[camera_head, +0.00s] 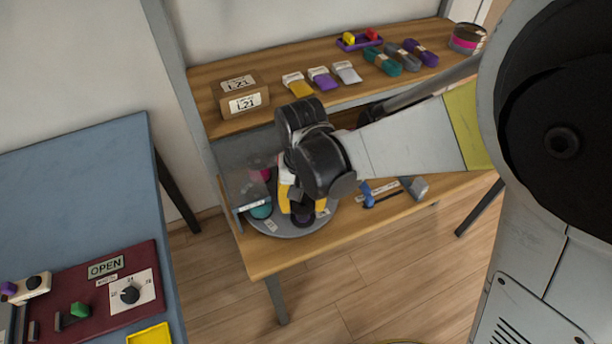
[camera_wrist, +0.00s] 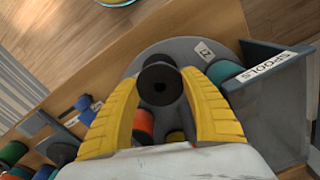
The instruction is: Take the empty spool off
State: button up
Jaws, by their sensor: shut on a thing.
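My gripper (camera_head: 296,205) has its yellow fingers around a dark, bare spool (camera_head: 302,216) at the front of the round grey turntable (camera_head: 280,228). In the wrist view the spool (camera_wrist: 160,84) sits between the fingertips, its round end and centre hole facing the camera. It carries no visible cord. I cannot tell whether its base still touches the turntable. An orange spool (camera_wrist: 144,122) lies behind it between the fingers, and a teal spool (camera_wrist: 222,72) stands to the right. A pink spool (camera_head: 265,174) shows in the head view.
A grey bin labelled SPOOLS (camera_wrist: 270,100) stands close on the right in the wrist view. Blue tools (camera_head: 368,196) lie on the bench right of the turntable. The shelf (camera_head: 220,126) above holds cartons and cord bundles. A control panel (camera_head: 100,290) is on the blue table.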

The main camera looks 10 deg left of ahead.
jog(key=shift+c, duration=1.1)
jog(key=shift+r+p, duration=2.3)
jog(key=shift+r, duration=0.75)
